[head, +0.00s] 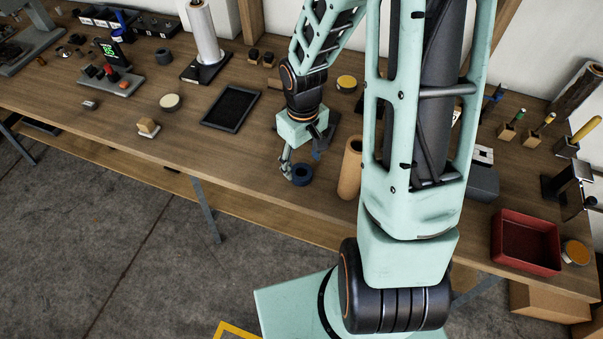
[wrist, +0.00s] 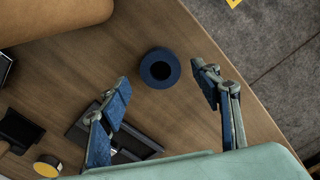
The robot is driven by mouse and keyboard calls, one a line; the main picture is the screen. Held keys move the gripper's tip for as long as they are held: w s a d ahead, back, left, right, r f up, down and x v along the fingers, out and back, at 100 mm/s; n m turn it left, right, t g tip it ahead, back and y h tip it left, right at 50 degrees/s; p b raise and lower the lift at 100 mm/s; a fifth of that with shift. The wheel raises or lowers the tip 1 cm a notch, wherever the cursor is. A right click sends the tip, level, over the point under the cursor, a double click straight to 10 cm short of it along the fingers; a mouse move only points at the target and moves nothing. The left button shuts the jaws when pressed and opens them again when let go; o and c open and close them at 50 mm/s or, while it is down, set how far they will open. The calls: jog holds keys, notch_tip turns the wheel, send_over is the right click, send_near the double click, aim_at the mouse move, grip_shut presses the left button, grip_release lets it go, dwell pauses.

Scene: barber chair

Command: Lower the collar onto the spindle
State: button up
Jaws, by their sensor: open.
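A dark blue ring, which looks like the collar (head: 302,180), lies flat on the wooden bench near its front edge. In the wrist view the collar (wrist: 147,74) shows its round dark hole. My gripper (head: 301,162) points down at the collar and is open. In the wrist view its two fingertips (wrist: 162,82) stand apart, with the collar between and just beyond them, and nothing is held. I cannot tell which post is the spindle; a white roll stands upright on a dark base (head: 206,67) at the back left.
A tan cylinder (head: 349,172) stands close to the right of my gripper. A dark tray (head: 231,107) lies to the left. A red bin (head: 526,244) and several handled tools sit farther right. The bench's front edge (head: 240,191) is close to the collar.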

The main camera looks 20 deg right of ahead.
aim_at(303, 171)
notch_tip(303, 171, down, 5)
jog(key=shift+r, duration=0.1)
dwell(0.3)
jog(key=c, duration=1.2)
